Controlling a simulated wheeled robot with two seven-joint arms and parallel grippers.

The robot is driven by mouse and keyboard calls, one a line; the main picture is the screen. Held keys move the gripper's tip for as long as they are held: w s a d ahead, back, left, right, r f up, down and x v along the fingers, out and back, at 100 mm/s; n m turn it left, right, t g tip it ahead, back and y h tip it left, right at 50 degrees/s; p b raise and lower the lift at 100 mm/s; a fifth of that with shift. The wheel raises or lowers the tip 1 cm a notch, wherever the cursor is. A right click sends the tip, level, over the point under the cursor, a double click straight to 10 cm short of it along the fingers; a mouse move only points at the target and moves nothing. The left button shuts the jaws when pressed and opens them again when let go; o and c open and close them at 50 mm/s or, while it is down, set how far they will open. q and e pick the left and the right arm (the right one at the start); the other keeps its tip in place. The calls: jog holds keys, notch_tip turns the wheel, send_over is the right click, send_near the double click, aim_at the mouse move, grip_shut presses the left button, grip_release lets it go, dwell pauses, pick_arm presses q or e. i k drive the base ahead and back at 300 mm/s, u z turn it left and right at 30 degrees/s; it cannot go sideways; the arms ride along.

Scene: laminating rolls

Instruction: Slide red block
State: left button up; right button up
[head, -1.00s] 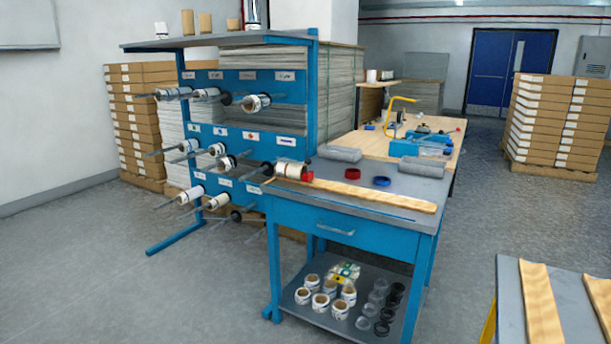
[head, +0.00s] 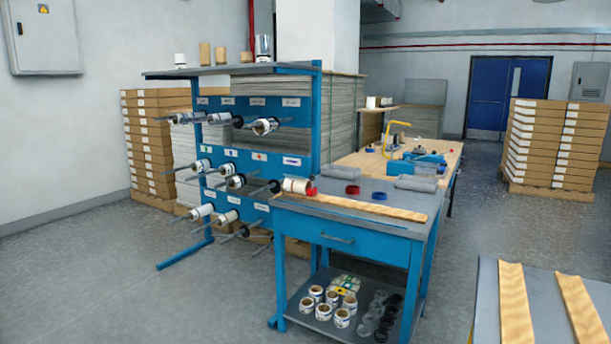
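A small red block (head: 311,191) shows at the right end of a white roll (head: 296,185), at the back left corner of the blue workbench (head: 350,229). The roll lies in line with a black disc (head: 275,186) and a spindle of the blue rack (head: 260,161). I cannot tell whether the red block sits on the spindle or on the bench top. A red ring (head: 352,190) and a blue ring (head: 380,196) lie farther right on the bench. Neither of my grippers is in view.
A wooden strip (head: 365,207) lies along the bench's front edge. Several rolls and dark rings sit on its lower shelf (head: 310,334). A grey table (head: 488,305) with two wooden strips stands at the lower right. The floor (head: 130,300) at left is clear.

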aim_at(312, 191)
jog(key=u, duration=0.2)
jog(key=i, duration=1.3)
jog(key=z, duration=0.65)
jog(key=i, duration=0.75)
jog(key=z, duration=0.35)
